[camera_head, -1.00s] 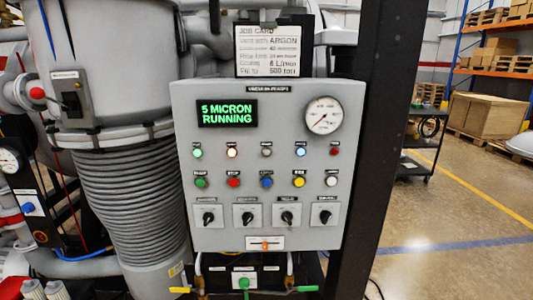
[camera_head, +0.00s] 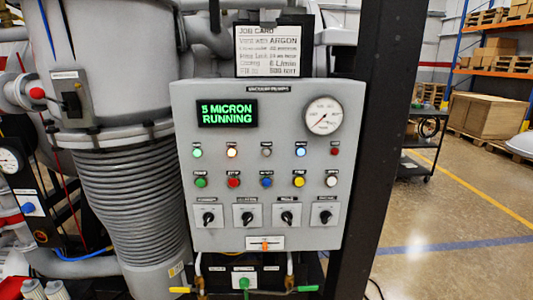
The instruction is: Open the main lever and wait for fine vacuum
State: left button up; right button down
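The grey control panel (camera_head: 260,180) stands in the middle of the head view. Its display (camera_head: 227,113) reads "5 MICRON RUNNING" in green. A round gauge (camera_head: 324,115) sits at its upper right, with the needle toward the lower left. The labels are too small to tell which control is the main lever. Several black rotary knobs, one of them the leftmost knob (camera_head: 208,218), line the panel's lower part. Neither gripper is in view.
A ribbed bellows column (camera_head: 128,205) stands left of the panel and a dark post (camera_head: 378,150) right of it. Yellow (camera_head: 180,290) and green (camera_head: 307,289) handles sit below the panel. A job card (camera_head: 267,50) is above. Open floor (camera_head: 455,210) lies at the right.

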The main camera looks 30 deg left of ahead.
aim_at(36, 92)
jog(key=u, duration=2.3)
